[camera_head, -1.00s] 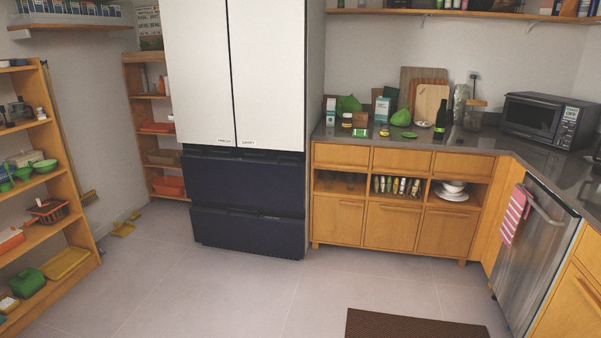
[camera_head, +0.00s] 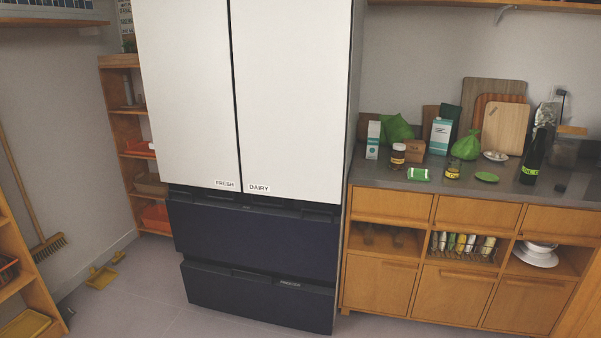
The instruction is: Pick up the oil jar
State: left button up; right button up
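No label reading "oil" is legible, so I cannot tell which container is the oil jar. A tall dark bottle with a green label (camera_head: 532,158) stands farther right. Behind it is a wider clear container with a light brown lid (camera_head: 567,148). Neither of my grippers is in view.
The grey counter (camera_head: 500,190) also holds a green packet (camera_head: 418,174), green bags (camera_head: 466,146), cartons (camera_head: 373,140) and cutting boards (camera_head: 504,128). The large fridge (camera_head: 290,100) stands left of it. Yellow objects (camera_head: 101,277) lie on the floor at left.

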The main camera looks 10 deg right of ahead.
aim_at(455, 160)
jog(key=i+z, duration=0.2)
jog(key=i, duration=0.25)
jog(key=i+j+z, duration=0.25)
jog(key=i, duration=0.15)
jog(key=i+j+z, duration=0.2)
jog(key=i, duration=0.2)
jog(key=i+j+z, duration=0.25)
jog(key=i, duration=0.15)
